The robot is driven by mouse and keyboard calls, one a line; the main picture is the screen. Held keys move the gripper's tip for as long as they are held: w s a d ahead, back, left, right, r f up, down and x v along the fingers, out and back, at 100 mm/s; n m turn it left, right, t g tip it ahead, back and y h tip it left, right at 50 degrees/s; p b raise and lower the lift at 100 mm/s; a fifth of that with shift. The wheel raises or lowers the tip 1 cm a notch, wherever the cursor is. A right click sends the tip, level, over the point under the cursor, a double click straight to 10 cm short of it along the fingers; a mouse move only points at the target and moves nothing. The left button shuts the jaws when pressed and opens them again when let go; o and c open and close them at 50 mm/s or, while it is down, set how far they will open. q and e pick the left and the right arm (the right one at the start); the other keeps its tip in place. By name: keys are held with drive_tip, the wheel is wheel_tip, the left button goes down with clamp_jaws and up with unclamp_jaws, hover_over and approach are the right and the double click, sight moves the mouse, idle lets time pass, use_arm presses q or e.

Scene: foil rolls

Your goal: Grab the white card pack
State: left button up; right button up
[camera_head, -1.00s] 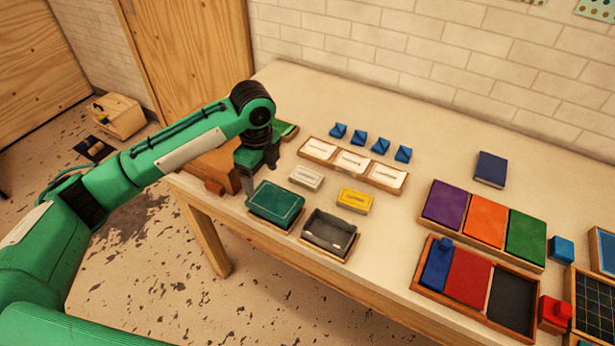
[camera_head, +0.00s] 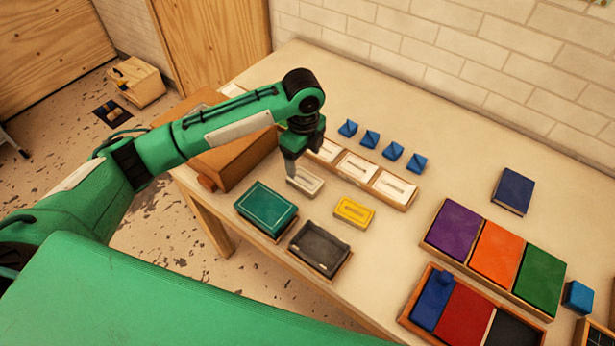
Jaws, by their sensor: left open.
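The white card pack (camera_head: 306,183) lies flat on the table, left of the yellow pack and behind the green box. My left gripper (camera_head: 291,172) points down at the pack's left end, with a pale fingertip overlapping that end in the picture. The gripper is open, and the pack lies on the table. I cannot tell whether the fingers touch it. The upper left part of the pack is partly hidden by the gripper. My right gripper is not in view.
A yellow pack (camera_head: 354,211), a green box (camera_head: 266,208) and a dark grey tray (camera_head: 320,248) lie close by. Behind is a wooden tray (camera_head: 399,204) with white cards, then several blue pyramids (camera_head: 393,152). A brown wooden box (camera_head: 232,160) stands left. The table's back right is mostly clear.

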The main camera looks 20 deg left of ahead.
use_arm(q)
hover_over(305, 179)
drive_tip(key=f, duration=0.4)
drive_tip(key=shift+s, duration=0.4)
drive_tip(key=shift+w+d+f+p, duration=0.1)
drive_tip(key=shift+f+p, duration=0.15)
drive_tip(key=shift+p, duration=0.05)
drive_tip(key=shift+w+f+p, duration=0.1)
drive_tip(key=shift+f+p, duration=0.45)
drive_tip(key=shift+f, duration=0.15)
drive_tip(key=f+p, duration=0.1)
drive_tip(key=f, duration=0.2)
drive_tip(key=shift+w+f, duration=0.2)
drive_tip(key=shift+f, duration=0.2)
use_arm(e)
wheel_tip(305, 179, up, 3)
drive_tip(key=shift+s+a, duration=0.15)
use_arm(q)
drive_tip(key=c, duration=1.1)
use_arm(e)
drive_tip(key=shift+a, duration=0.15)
use_arm(q)
drive_tip(key=shift+r, duration=0.1)
